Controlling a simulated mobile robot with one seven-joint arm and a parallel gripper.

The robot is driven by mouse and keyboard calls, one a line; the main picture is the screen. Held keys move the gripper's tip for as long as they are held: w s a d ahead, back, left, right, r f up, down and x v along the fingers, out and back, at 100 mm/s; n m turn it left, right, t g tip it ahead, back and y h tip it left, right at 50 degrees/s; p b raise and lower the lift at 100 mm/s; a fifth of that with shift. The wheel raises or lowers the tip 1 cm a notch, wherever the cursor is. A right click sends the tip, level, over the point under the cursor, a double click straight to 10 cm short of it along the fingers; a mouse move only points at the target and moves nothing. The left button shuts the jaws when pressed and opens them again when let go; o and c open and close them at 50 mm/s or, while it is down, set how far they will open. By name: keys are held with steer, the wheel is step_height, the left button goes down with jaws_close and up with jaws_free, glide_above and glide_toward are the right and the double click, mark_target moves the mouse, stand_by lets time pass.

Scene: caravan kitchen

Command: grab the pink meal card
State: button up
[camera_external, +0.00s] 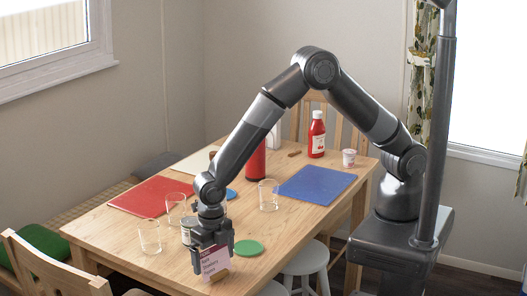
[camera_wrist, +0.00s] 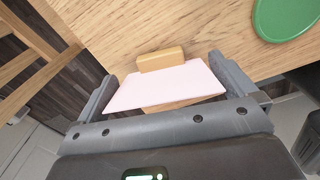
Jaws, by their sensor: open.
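The pink meal card (camera_external: 215,262) stands upright in a small wooden block holder (camera_external: 219,276) near the front edge of the wooden table (camera_external: 186,264). In the wrist view the card (camera_wrist: 168,84) shows as a pale pink sheet, with the wooden holder (camera_wrist: 161,59) just beyond it. My gripper (camera_external: 212,247) is over the card from above. In the wrist view my gripper (camera_wrist: 170,82) is open, one finger on each side of the card. The card lies between the fingers, and I see no clear contact.
A green coaster (camera_external: 248,247) lies close to the right of my gripper. Glasses (camera_external: 150,237) and a can (camera_external: 188,231) stand behind it to the left. A red bottle (camera_external: 317,135), a blue mat (camera_external: 315,184) and a red mat (camera_external: 150,196) are farther back. A stool (camera_external: 305,260) stands beside the table.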

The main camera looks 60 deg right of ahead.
steer(key=shift+f, duration=0.25)
steer(key=c, duration=0.6)
steer(key=shift+r, duration=0.1)
